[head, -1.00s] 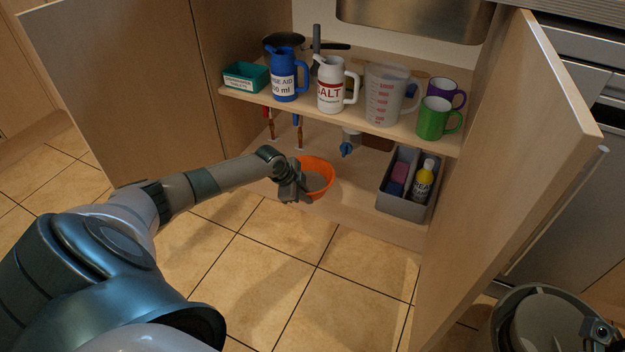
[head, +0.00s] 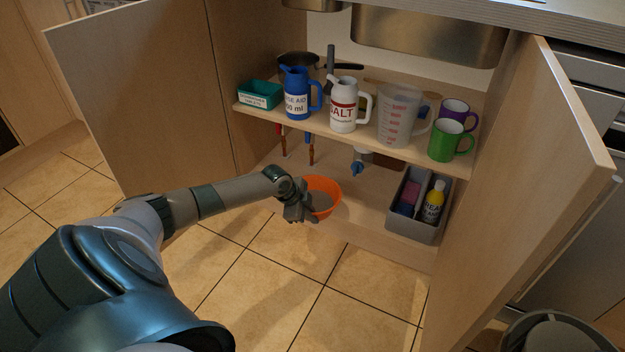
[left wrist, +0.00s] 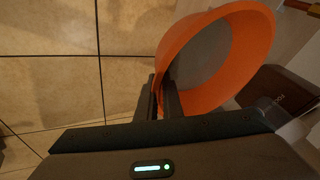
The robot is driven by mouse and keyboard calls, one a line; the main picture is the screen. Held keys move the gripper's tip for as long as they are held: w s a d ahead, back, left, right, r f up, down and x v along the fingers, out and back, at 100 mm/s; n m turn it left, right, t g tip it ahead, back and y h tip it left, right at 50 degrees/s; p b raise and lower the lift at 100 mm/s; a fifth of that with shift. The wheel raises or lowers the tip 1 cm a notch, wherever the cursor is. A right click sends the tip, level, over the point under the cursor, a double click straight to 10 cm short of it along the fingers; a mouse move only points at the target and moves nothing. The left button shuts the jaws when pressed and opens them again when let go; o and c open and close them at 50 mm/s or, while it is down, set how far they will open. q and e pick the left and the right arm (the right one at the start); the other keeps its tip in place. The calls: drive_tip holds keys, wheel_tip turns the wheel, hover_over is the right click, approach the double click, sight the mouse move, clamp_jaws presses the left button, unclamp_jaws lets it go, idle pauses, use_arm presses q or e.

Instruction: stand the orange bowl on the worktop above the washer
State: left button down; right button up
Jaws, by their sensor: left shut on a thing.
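The orange bowl (head: 325,187) is at the front of the cupboard's lower floor in the head view, with a grey inside. My left gripper (head: 303,213) is shut on the bowl's near left rim. In the left wrist view the bowl (left wrist: 255,50) is large, and the fingers of my left gripper (left wrist: 165,98) pinch its wall. I cannot tell whether the bowl touches the cupboard floor. The worktop (head: 570,18) shows as a strip at the top right, over a steel appliance front (head: 580,125). My right gripper is not in view.
The upper shelf (head: 300,123) holds a blue jug (head: 298,100), a white salt jug (head: 343,108), a measuring jug (head: 398,115) and mugs. A grey caddy (head: 415,225) stands right of the bowl. Open doors flank the cupboard, left (head: 140,100) and right (head: 535,180).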

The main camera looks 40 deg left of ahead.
use_arm(q)
drive_tip(key=shift+w, duration=0.1)
drive_tip(key=w+d+r+n+y, duration=0.1)
drive_tip(key=d+r, duration=0.4)
drive_tip(key=d, duration=0.3)
drive_tip(key=d+r+n, duration=0.1)
drive_tip(key=d+r, duration=0.3)
drive_tip(key=d, duration=0.5)
drive_tip(key=w+d+r+n+y, duration=0.1)
drive_tip(key=d+r+n, duration=0.1)
drive_tip(key=d+r, duration=0.45)
drive_tip(key=s+d+r+n+y, duration=0.2)
drive_tip(key=s+d+r+n, duration=0.1)
drive_tip(key=r, duration=0.5)
drive_tip(key=s+d+r+n+g+y, duration=0.1)
drive_tip(key=s+d+r+n, duration=0.2)
drive_tip(key=s+r+n, duration=0.2)
wheel_tip(320, 180, up, 3)
drive_tip(key=shift+s+y, duration=0.4)
drive_tip(key=shift+s, duration=0.15)
drive_tip(key=shift+r, duration=0.15)
